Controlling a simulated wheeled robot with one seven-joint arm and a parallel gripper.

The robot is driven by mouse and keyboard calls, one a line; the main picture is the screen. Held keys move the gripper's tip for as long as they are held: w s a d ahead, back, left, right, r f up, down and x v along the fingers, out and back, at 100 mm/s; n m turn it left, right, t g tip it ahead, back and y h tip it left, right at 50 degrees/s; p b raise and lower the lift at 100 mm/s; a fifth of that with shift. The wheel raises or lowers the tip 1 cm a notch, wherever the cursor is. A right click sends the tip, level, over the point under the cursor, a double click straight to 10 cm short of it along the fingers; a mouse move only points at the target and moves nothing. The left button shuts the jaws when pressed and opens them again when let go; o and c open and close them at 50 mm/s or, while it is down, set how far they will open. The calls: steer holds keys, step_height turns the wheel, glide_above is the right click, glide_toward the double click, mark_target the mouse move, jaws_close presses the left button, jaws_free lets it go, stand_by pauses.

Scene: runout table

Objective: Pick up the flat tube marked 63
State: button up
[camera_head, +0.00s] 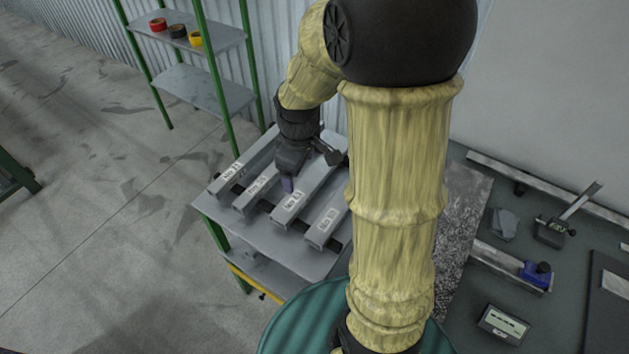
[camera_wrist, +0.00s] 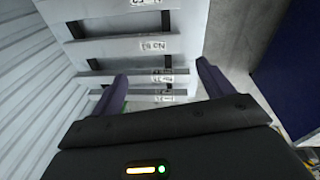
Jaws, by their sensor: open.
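Several grey flat tubes lie side by side on a grey table (camera_head: 216,205), each with a white label near its front end. The third from the left in the head view seems to be the tube marked 63 (camera_head: 284,215); its label is small. In the wrist view this tube (camera_wrist: 115,49) crosses beyond my fingertips, with its label upside down. My gripper (camera_head: 287,185) is open and empty above the tubes, near the second and third. The fingers, purple at the tips (camera_wrist: 163,78), appear apart from the tubes. My arm hides the tubes' right side.
Neighbouring tubes (camera_head: 263,187) and (camera_head: 331,212) lie close by, with narrow gaps. A green-framed shelf (camera_head: 205,88) with tape rolls stands behind left. A corrugated wall (camera_wrist: 30,80) is close beside my gripper. A bench with tools (camera_head: 560,300) is at right.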

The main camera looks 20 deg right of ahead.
steer(key=w+d+f+n+g+b, duration=0.1)
steer(key=w+d+f+n, duration=0.25)
steer(key=w+n, duration=0.45)
steer(key=n+b, duration=0.1)
steer(key=n, duration=0.7)
glide_above(314, 176)
step_height(314, 176, down, 3)
steer(key=shift+a+r+g, duration=0.25)
steer(key=shift+a+g, duration=0.1)
steer(key=shift+g, duration=0.05)
step_height(314, 176, down, 12)
steer(key=p, duration=0.3)
steer(key=shift+w+f, duration=0.1)
steer(key=shift+f, duration=0.05)
steer(key=shift+d+f+p, duration=0.2)
steer(key=shift+f+p, duration=0.6)
steer(key=shift+f, duration=0.5)
steer(key=shift+d+f+p, duration=0.15)
steer(key=shift+f+p, duration=0.6)
steer(key=shift+f, duration=0.55)
